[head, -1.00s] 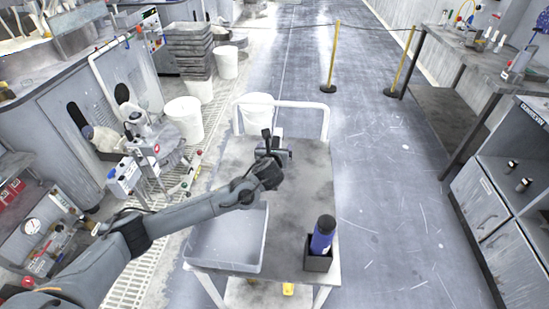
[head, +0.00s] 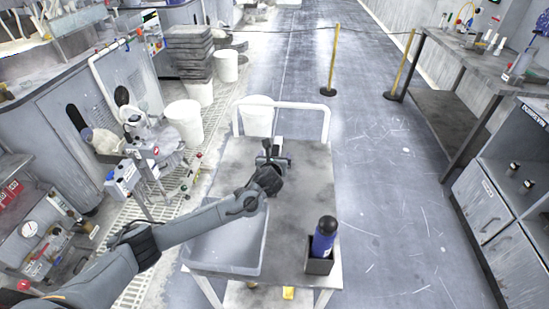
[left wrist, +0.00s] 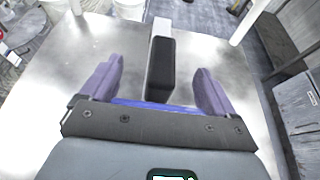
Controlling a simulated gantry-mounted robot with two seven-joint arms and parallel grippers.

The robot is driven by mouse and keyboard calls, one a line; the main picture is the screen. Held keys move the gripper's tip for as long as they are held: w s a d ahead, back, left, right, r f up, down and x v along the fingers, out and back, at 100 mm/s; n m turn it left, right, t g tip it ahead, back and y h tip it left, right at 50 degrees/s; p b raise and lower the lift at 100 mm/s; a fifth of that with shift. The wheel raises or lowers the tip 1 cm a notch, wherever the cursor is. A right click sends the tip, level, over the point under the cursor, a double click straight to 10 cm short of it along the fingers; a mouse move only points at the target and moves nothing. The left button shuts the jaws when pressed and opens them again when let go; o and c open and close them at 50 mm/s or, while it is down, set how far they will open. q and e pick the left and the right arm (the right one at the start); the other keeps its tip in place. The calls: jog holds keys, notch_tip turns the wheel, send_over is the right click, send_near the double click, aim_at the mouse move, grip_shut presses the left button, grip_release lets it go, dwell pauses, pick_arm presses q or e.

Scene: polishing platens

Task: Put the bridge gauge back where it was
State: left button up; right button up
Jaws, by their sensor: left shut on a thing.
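The bridge gauge shows in the left wrist view as an upright black-faced, pale-sided block (left wrist: 160,68) with a blue strip below it, between the purple fingers. My left gripper (head: 272,162) is over the far half of the grey cart top (head: 305,180). In the head view the gauge is small, dark and partly hidden by the gripper. I cannot tell whether it touches the cart top. My right gripper is not in view.
A grey tray (head: 225,262) lies on the cart's near left. A blue bottle (head: 324,238) stands in a black holder (head: 319,264) at the near right. A white rail (head: 285,104) rises at the cart's far end. The right middle of the cart is clear.

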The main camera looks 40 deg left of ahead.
pick_arm(q)
jog(key=shift+r, duration=0.1)
jog(key=o, duration=1.4)
jog(key=shift+s+d+r, duration=0.15)
jog(key=p+v, duration=0.1)
jog(key=v, duration=0.9)
jog(key=shift+r+p, duration=0.1)
jog(key=shift+p, duration=0.3)
jog(key=shift+s+d+r, duration=0.15)
jog(key=shift+s+d, duration=0.2)
jog(key=shift+s, duration=0.25)
